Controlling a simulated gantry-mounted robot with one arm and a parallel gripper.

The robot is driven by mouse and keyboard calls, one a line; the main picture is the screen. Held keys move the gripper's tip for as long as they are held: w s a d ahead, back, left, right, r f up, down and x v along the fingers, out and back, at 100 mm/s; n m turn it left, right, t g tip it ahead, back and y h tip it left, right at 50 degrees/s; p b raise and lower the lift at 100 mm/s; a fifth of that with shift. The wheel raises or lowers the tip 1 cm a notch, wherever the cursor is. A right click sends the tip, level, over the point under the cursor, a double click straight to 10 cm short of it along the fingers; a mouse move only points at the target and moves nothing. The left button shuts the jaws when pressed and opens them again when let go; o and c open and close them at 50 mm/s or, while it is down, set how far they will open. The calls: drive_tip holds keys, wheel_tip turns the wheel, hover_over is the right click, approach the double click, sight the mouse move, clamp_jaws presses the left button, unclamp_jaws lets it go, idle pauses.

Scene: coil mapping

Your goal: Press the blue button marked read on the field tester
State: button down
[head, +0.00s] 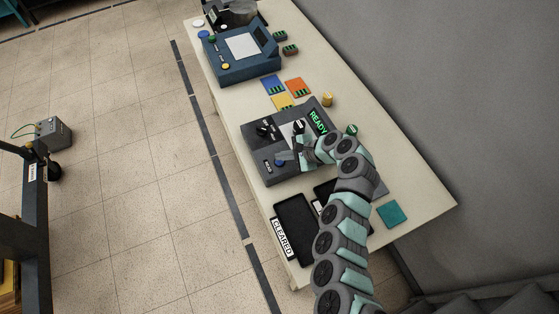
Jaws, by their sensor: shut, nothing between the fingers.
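The field tester (264,147) is a dark grey box on the cream bench, with a lit green READY display (318,121) at its upper right. My gripper (283,155) is shut and empty. My arm hides the tester's right side.
Dark trays, one labelled CLEARED (282,238), lie in front of the tester. A teal square (392,214) lies to the right. Blue, orange and yellow cards (284,102) and a brass piece (327,99) lie behind. A blue device (240,62) stands at the far end.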

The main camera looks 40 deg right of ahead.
sight(282, 163)
drive_tip(key=shift+f, duration=0.4)
drive_tip(key=shift+f+b, duration=0.35)
idle(0.5)
drive_tip(key=shift+r, duration=0.15)
drive_tip(key=shift+r+p, duration=0.65)
drive_tip(key=shift+r, duration=0.1)
wheel_tip(282, 163, up, 5)
drive_tip(key=p, duration=0.3)
drive_tip(key=shift+p, duration=0.35)
idle(0.6)
